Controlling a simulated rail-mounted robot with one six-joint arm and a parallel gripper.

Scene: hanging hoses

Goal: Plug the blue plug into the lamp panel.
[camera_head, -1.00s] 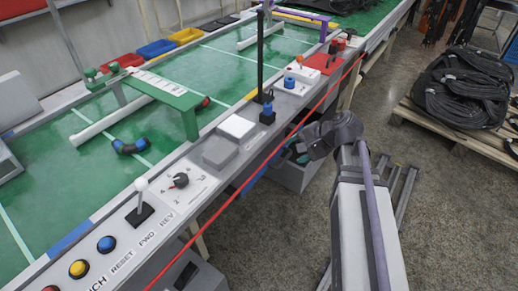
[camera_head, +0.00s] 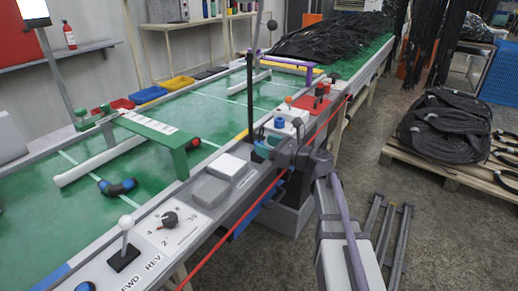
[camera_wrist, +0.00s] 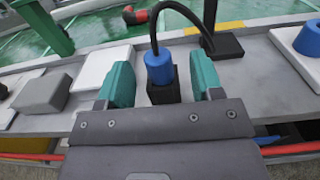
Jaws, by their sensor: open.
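The blue plug (camera_wrist: 158,68) stands upright in a black holder (camera_wrist: 163,92) on the grey ledge, with a black cable looping from its top to a black base (camera_wrist: 224,46). My gripper (camera_wrist: 161,72) is open, its teal fingers on either side of the plug with visible gaps. In the head view my gripper (camera_head: 264,150) is at the ledge and hides most of the plug. The white box with a blue round part (camera_head: 279,122) and an orange lamp (camera_head: 289,101), apparently the lamp panel, is farther along; its blue part (camera_wrist: 309,39) also shows in the wrist view.
A black post (camera_head: 249,95) rises near the plug. White (camera_wrist: 106,68) and grey (camera_wrist: 43,93) blocks sit left of the gripper. A red cord (camera_head: 228,235) runs along the ledge's front. A red panel (camera_head: 311,103) lies beyond the white box.

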